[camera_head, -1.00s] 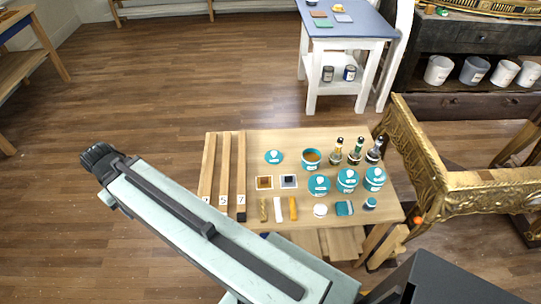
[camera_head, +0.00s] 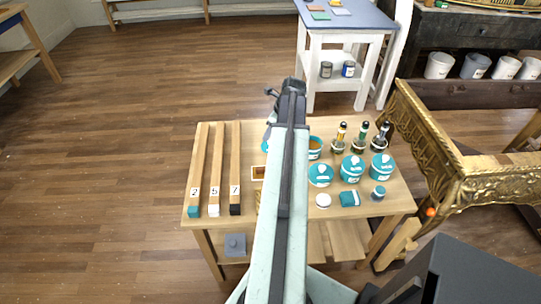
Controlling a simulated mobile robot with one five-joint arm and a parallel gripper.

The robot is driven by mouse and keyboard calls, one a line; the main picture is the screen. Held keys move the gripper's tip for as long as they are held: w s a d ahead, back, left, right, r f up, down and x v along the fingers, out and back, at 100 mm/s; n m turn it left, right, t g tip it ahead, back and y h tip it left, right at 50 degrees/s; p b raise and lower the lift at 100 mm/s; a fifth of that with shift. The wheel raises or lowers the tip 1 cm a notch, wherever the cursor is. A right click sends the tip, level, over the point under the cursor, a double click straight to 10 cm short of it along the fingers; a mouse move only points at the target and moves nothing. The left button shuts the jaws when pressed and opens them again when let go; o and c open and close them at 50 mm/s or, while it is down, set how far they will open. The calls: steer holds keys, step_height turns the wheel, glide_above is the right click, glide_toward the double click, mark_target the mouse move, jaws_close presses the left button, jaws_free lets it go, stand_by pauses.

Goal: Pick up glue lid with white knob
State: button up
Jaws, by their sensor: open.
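The teal glue lid with the white knob (camera_head: 265,146) lies on the wooden table at its back middle. Only a thin left edge of it shows in the head view; my arm covers the rest, with the knob. My gripper (camera_head: 271,121) is at the far end of my arm, near the lid and mostly hidden behind the arm. It is open. I cannot tell its height over the lid or whether it touches it.
An open teal jar (camera_head: 315,147) stands right of my arm. Teal-topped cans (camera_head: 351,169) and dark bottles (camera_head: 360,137) stand farther right. Long wooden bars (camera_head: 215,165) lie at the left. A gilt console (camera_head: 430,140) borders the table's right side.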

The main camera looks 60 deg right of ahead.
steer(key=shift+m, duration=0.8)
steer(key=f+b, duration=0.2)
steer(key=d+f+b, duration=0.1)
steer(key=f+b, duration=0.2)
steer(key=d+f+b, duration=0.1)
steer(key=f+b, duration=0.1)
steer(key=f, duration=0.1)
steer(key=shift+w+d, duration=0.2)
steer(key=shift+w, duration=0.2)
steer(key=shift+r, duration=0.25)
jaws_close()
